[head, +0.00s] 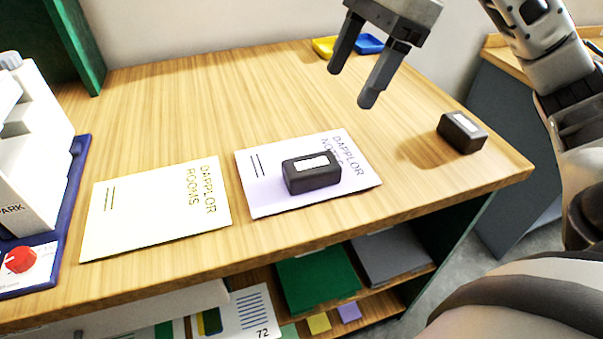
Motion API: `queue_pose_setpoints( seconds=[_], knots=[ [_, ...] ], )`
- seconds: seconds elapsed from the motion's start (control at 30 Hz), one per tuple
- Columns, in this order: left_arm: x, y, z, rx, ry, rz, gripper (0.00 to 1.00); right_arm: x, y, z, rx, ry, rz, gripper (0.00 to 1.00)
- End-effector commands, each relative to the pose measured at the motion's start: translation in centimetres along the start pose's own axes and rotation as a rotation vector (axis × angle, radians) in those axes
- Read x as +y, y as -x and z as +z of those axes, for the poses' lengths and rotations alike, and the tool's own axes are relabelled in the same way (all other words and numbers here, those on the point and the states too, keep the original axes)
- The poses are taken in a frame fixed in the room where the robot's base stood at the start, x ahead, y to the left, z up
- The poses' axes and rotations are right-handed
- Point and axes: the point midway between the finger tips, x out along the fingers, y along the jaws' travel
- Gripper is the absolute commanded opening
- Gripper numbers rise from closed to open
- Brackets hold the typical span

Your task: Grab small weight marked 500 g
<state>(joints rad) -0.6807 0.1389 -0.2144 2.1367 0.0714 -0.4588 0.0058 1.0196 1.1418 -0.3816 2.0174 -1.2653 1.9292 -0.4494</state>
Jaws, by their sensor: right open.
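Two small dark block weights with pale labels are in the head view. One weight (311,183) lies on the lilac sheet (262,200) marked "DAPPLOR NO...", whose last letters it partly hides. The other weight (461,140) stands on bare wood near the table's right corner. The label print is too small to read, so I cannot tell which is marked 500 g. My right gripper (348,86) is open and empty above the back right of the table, fingers pointing down, apart from both weights. My left gripper is not in view.
A cream sheet (158,212) marked "DAPPLOR ROOMS" lies left of the lilac one. A white machine on a blue base (74,175) stands at the left edge. Yellow (324,46) and blue (369,44) trays sit at the back. The table's back middle is clear.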

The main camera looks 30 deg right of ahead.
Motion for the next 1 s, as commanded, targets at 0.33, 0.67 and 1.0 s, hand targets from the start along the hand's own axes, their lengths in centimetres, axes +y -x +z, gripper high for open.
queue_pose_setpoints(
  seconds=[0.33, 0.67, 1.0],
  knots=[
    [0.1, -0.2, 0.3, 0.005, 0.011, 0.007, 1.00, 0.1, -6.8, -0.1, 0.001, 0.001, 0.007, 0.71],
    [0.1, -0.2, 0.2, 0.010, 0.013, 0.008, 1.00, 0.0, -10.6, -0.1, -0.001, 0.001, 0.002, 0.71],
    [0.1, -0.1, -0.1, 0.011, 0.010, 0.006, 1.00, -0.4, -14.9, -0.7, -0.003, 0.001, 0.004, 0.71]
  ],
)
